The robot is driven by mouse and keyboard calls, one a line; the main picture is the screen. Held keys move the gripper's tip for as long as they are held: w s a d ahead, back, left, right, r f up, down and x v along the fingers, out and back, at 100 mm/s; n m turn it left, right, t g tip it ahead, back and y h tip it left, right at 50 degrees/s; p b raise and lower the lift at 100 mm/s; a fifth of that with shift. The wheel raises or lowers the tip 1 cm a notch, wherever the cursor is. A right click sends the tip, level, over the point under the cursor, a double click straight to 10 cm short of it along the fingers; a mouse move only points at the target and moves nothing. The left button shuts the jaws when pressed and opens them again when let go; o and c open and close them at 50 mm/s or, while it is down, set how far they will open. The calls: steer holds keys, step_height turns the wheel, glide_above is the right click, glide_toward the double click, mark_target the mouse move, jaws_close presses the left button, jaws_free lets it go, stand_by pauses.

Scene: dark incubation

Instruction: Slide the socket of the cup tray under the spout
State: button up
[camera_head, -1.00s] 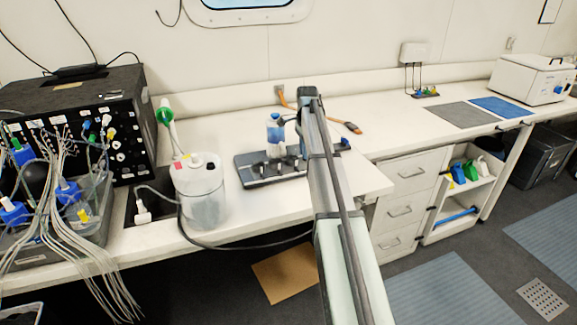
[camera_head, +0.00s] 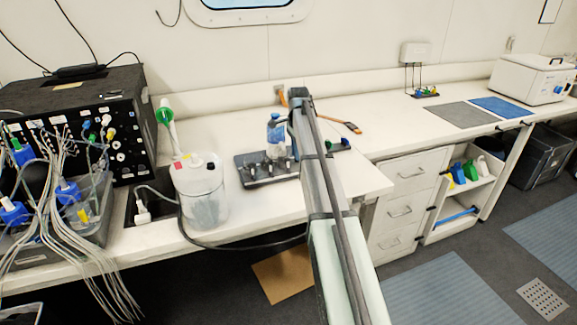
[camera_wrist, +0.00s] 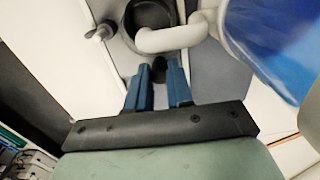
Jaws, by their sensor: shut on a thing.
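The cup tray (camera_head: 246,181), dark grey with several small upright posts, lies on the bench in the head view. My arm covers its right side. In the wrist view the blue fingers of my gripper (camera_wrist: 158,72) are closed on a small dark knob that appears to belong to the tray. Just beyond it is a round dark socket (camera_wrist: 130,35). A white bent tube, apparently the spout (camera_wrist: 172,38), crosses over part of the socket opening. I cannot tell how well they line up. The fingertips are hidden in the head view.
A clear bottle with blue (camera_head: 274,140) stands at the tray; a large blue shape fills the wrist view's upper right. A white canister (camera_head: 198,180) stands left of the tray. An orange-handled tool (camera_head: 350,127) lies behind my arm.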

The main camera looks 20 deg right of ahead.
steer(key=o, duration=0.6)
steer(key=shift+d, duration=3)
steer(key=shift+r, duration=0.1)
steer(key=shift+r, duration=2.2)
